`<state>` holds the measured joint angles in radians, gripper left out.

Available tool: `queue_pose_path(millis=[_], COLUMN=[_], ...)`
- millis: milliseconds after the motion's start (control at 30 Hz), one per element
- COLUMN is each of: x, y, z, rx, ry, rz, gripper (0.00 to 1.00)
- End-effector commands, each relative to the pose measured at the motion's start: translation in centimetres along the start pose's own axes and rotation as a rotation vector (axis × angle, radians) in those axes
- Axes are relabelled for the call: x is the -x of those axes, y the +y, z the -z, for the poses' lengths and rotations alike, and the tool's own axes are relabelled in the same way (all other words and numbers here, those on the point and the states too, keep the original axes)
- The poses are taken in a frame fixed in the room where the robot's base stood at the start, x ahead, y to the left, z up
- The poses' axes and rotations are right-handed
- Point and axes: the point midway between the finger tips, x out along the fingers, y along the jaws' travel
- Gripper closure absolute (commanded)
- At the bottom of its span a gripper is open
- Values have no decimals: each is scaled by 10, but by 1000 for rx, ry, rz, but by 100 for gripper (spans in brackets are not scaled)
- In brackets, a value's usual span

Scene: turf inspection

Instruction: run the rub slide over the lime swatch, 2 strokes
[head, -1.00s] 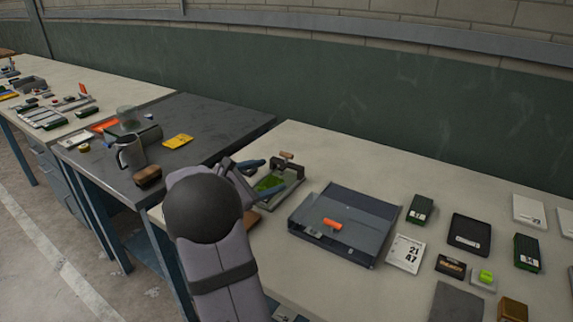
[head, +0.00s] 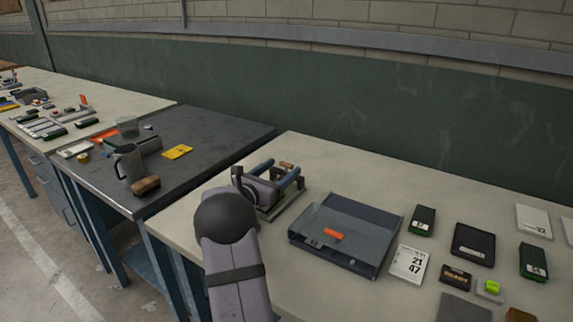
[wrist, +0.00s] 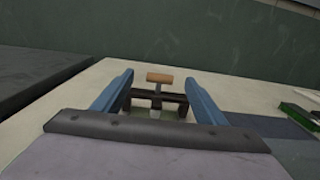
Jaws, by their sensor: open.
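The rub slide shows a wooden cross handle (wrist: 159,77) on a dark bridge (wrist: 173,97) in the wrist view. In the head view its wooden handle (head: 287,166) shows beyond my gripper (head: 281,168). My gripper's blue fingers are open, one on each side of the handle in the wrist view (wrist: 158,78). I cannot tell how far the handle is from the fingertips, and nothing is held. The rig's base (head: 290,207) stands on the pale bench. The green swatch on it is hidden behind my gripper in the head view; only a pale greenish sliver shows under the bridge in the wrist view.
A grey open tray (head: 345,235) with an orange piece stands right of the rig. A wall is behind.

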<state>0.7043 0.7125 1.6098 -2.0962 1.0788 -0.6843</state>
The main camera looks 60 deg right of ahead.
Motion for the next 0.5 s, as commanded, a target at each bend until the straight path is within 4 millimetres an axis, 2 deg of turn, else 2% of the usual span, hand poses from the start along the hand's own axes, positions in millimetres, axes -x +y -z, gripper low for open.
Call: queue_pose_path(millis=[200, 500], x=[-25, -36], y=[0, 0], z=[0, 0], rx=[1, 0], ry=[1, 0], rz=[0, 0], gripper=[34, 34])
